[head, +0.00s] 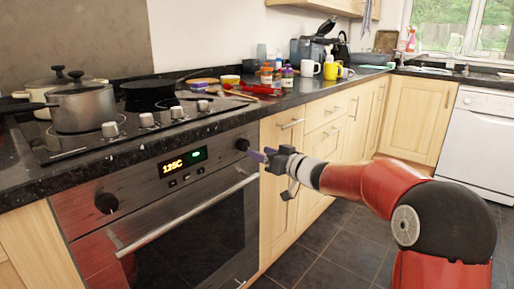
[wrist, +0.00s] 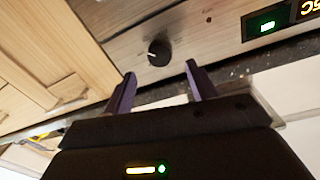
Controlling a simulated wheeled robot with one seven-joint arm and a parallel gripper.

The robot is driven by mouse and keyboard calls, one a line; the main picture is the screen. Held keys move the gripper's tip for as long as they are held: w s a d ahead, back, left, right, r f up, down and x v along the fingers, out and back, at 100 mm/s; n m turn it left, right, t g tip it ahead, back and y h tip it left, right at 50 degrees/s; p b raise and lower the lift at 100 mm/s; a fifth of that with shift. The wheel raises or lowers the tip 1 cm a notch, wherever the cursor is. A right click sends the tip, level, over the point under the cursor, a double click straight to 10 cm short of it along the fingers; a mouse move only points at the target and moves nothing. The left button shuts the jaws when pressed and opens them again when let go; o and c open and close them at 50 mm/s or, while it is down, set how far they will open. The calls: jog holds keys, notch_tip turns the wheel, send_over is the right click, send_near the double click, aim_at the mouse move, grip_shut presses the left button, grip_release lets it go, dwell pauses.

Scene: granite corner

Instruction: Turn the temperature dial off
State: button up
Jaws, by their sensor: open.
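The oven (head: 185,245) has two black dials on its front panel: a right dial (head: 242,144) and a left dial (head: 106,203). No readable label shows which is the temperature dial. A lit display (head: 183,163) between them reads about 125C. My gripper (head: 262,155) is open and empty, just right of and in front of the right dial. In the wrist view, that dial (wrist: 158,52) shows a white mark and lies just beyond the two purple fingertips (wrist: 161,73), roughly centred between them. The fingers look apart from it.
The oven handle (head: 190,212) runs below the panel. The dark worktop edge (head: 205,124) juts above it. Wooden drawers (head: 287,127) stand to the right. Pots (head: 80,106) stand on the hob, with a row of knobs (head: 147,120) at its front. The tiled floor (head: 315,240) is clear.

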aim_at(246, 146)
jog(key=x, duration=0.5)
jog(key=shift+w+a, duration=0.1)
jog(key=shift+w, duration=0.1)
jog(key=c, duration=1)
